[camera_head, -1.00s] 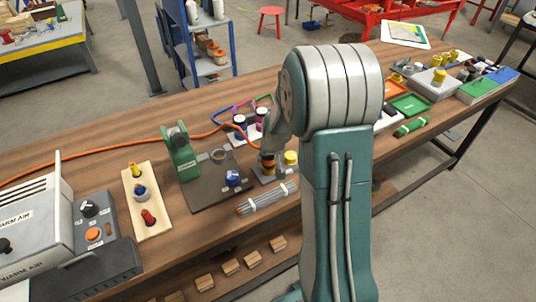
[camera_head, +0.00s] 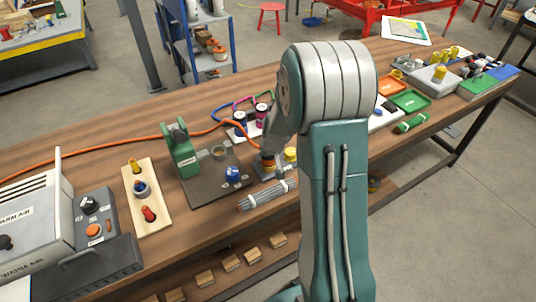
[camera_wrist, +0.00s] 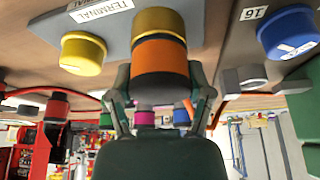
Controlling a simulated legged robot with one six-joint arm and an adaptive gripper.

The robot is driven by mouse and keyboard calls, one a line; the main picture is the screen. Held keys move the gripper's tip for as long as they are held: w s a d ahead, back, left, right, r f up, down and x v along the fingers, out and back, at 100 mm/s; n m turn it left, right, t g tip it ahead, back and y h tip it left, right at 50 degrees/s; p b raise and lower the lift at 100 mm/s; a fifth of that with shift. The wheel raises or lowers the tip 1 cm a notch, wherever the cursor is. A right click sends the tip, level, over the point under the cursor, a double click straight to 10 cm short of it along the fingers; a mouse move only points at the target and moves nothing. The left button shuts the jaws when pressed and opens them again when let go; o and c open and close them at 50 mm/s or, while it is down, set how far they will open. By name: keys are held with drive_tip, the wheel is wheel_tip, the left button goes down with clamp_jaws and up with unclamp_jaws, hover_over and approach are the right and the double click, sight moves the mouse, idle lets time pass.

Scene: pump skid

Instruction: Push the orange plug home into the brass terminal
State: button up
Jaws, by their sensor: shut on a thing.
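The orange plug (camera_wrist: 160,66) is between the fingers of my gripper (camera_wrist: 160,100), which is shut on it in the wrist view. The brass terminal (camera_wrist: 160,22) lies directly beyond the plug, in line with it. A thin dark band shows between orange and brass; I cannot tell whether it is a gap or how deep the plug sits. In the head view, the orange plug (camera_head: 268,156) shows small under my wrist, above its grey terminal base, and my arm hides part of the area.
A yellow cap (camera_wrist: 82,53) stands beside the terminal on the same grey base (camera_wrist: 100,22). An orange cable (camera_head: 100,152) crosses the bench at left.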

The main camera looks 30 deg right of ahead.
drive_tip(key=o, duration=1.3)
drive_tip(key=v, duration=1.1)
drive_tip(key=shift+s+r, duration=0.1)
drive_tip(key=shift+r, duration=0.3)
